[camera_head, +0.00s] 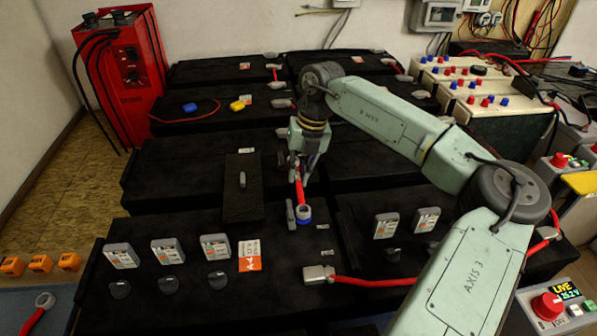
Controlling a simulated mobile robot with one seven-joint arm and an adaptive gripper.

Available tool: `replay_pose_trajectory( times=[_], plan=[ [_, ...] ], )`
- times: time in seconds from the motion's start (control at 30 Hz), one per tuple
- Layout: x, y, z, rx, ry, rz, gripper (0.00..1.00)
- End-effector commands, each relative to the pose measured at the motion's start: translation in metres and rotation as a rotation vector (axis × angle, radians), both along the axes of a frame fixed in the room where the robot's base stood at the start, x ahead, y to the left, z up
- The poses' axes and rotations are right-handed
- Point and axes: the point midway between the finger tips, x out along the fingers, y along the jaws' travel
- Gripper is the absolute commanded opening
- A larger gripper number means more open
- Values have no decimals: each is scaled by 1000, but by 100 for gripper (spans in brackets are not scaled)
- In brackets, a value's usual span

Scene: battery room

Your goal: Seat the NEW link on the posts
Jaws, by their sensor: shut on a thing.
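My gripper (299,170) is shut on a red link (300,193) above the black battery blocks in the middle of the view. The link hangs steeply. Its lower end is a grey ring lug (304,211), which appears at a blue-collared post (304,220); I cannot tell whether the ring is around the post or just above it. The link's upper end is hidden by the gripper. A grey upright piece (290,214) stands just left of the ring. Another red link with a grey ring end (45,300) lies at the lower left on a blue surface (15,312).
A black cover with a handle (243,200) lies left of the gripper. Red cable (375,281) runs from a grey clamp (319,273) to the right. Grey caps (168,252) stand along the front. A red charger (122,70) stands at the back left. My arm covers the right side.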

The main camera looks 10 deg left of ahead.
Motion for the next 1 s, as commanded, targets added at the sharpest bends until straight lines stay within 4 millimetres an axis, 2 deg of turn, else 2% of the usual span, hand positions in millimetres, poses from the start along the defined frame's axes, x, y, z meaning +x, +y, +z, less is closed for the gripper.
replay_pose_trajectory(
  times=[1.0],
  plan=[
    [0, 0, -6, 0, -1, 0, 0]
  ],
)
